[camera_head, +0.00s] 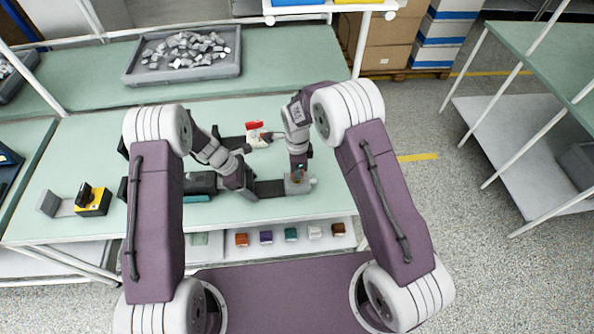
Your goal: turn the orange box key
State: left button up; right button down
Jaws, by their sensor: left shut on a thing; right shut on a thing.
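My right gripper (298,172) points down at a small grey box (298,187) at the front right of the green work table. My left gripper (248,192) is left of that box, low beside a dark bar (270,188) that runs to the box. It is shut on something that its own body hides. An orange block (241,239) lies on the shelf below the table's front edge; no key shows on it.
A red and white device (254,131) stands behind the grippers. A teal and black piece (199,185) and a yellow and black box (94,201) stand to the left. Several coloured blocks line the lower shelf. A grey tray (133,77) of parts is at the back.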

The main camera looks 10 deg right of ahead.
dwell(0.5)
jog(key=c, duration=1.5)
grip_release()
jog(key=shift+c, duration=0.2)
jog(key=shift+r, duration=0.15)
notch_tip(320, 180, up, 12)
pick_arm(q)
jog(key=o, duration=2)
